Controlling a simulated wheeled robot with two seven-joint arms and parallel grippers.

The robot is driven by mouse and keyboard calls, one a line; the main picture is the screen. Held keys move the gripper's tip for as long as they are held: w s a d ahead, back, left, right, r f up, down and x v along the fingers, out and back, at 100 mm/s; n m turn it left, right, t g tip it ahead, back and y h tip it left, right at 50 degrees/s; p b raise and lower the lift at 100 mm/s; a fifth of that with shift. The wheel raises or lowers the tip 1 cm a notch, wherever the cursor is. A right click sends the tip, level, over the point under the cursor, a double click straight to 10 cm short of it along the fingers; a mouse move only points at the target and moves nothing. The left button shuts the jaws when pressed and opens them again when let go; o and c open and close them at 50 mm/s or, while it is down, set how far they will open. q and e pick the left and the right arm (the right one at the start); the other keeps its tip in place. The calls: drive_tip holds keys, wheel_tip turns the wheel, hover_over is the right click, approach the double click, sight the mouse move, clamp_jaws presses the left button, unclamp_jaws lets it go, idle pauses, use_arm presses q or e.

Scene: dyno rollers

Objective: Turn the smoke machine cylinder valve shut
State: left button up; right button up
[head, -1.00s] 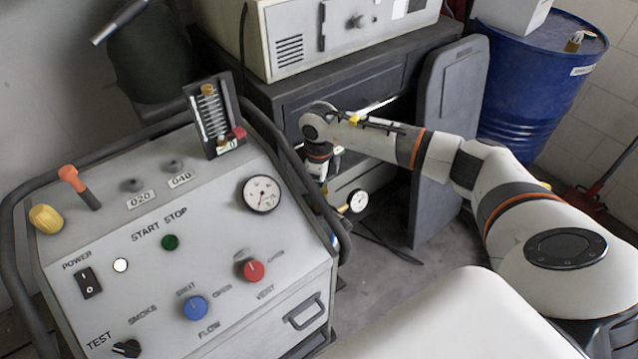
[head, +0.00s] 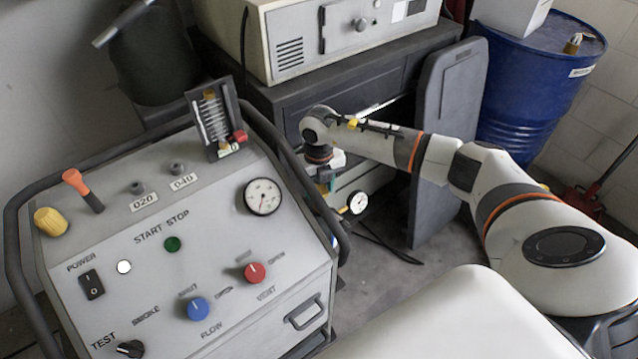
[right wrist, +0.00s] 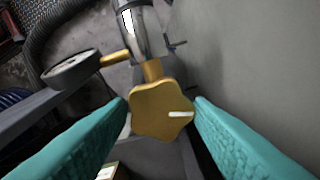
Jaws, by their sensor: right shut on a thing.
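The smoke machine (head: 110,235) fills the left of the head view, with its front panel of knobs and switches facing up. In the right wrist view the cylinder valve is a yellow lobed knob (right wrist: 161,110) with a white mark pointing right, on a brass stem. My right gripper (right wrist: 161,112) has its two teal fingers on either side of the knob, shut on it. In the head view my right gripper (head: 326,178) reaches down beside the machine's right side, and the knob is hidden there. My left gripper is not in view.
A pressure gauge (head: 357,203) sits just right of the gripper and shows edge-on in the right wrist view (right wrist: 72,70). A grey cabinet (head: 290,100) stands behind, and a blue drum (head: 535,85) at the back right. A grey panel (head: 447,130) stands between them.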

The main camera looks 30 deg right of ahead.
drive_tip(key=m+p, duration=0.1)
drive_tip(key=m, duration=0.2)
drive_tip(key=shift+r+m, duration=0.1)
drive_tip(key=shift+m, duration=0.3)
drive_tip(key=m+p, duration=0.1)
drive_tip(key=m, duration=0.2)
drive_tip(key=shift+m, duration=0.3)
drive_tip(key=m+p, duration=0.2)
drive_tip(key=m, duration=0.2)
drive_tip(key=shift+m+p, duration=0.65)
drive_tip(key=shift+m, duration=0.95)
drive_tip(key=shift+w+d, duration=0.1)
drive_tip(key=o, duration=1)
